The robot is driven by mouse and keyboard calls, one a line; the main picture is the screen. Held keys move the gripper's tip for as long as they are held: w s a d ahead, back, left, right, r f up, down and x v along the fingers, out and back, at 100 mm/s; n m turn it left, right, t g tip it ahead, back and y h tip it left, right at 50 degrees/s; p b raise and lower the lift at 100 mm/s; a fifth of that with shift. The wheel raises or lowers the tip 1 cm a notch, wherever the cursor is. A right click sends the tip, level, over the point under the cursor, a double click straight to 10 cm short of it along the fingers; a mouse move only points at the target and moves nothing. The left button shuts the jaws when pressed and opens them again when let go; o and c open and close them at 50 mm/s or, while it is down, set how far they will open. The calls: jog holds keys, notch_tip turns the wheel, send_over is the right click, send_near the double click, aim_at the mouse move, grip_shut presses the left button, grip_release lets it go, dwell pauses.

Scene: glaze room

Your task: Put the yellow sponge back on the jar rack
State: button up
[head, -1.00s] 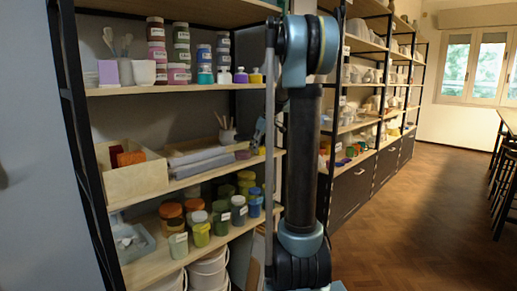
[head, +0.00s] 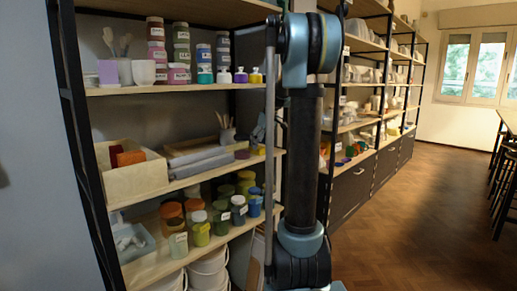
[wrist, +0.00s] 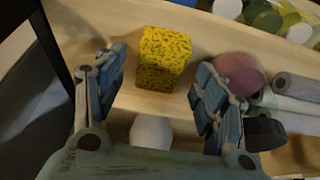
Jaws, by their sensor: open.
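The yellow sponge (wrist: 163,60), speckled dark, rests on a wooden shelf board (wrist: 105,15) in the wrist view. It lies between and just beyond the fingertips of my gripper (wrist: 160,65), which is open and empty, with a gap on either side. In the head view a small yellow patch at the right end of the middle shelf looks like the sponge (head: 259,151); my gripper (head: 260,130) is above it, partly hidden by my arm. Jars (head: 200,228) with coloured lids stand on the lower shelf; I cannot tell which part is named the jar rack.
A dull pink round object (wrist: 240,73) sits close to the right finger, beside grey rolls (wrist: 297,87). Jar lids (wrist: 265,15) show at the wrist view's upper right. A wooden box (head: 135,180) and a brush pot (head: 227,136) share the middle shelf.

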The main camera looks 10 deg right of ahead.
jog(key=v, duration=1)
jog(key=s+a+f+m, duration=0.1)
jog(key=s+f, duration=0.3)
jog(key=s, duration=0.4)
jog(key=s+a+f+m+h, duration=0.1)
jog(key=s+f, duration=0.3)
jog(key=s, duration=0.4)
jog(key=s+a+f+m, duration=0.15)
jog(key=s+f, duration=0.25)
jog(key=s, duration=0.4)
jog(key=s+f+m+g+h, duration=0.1)
jog(key=s+f+m, duration=0.2)
jog(key=s+f, duration=1.3)
jog(key=shift+s+d+f+h, duration=0.25)
jog(key=shift+d+f+h, duration=0.1)
jog(key=shift+f, duration=0.3)
jog(key=shift+m, duration=0.25)
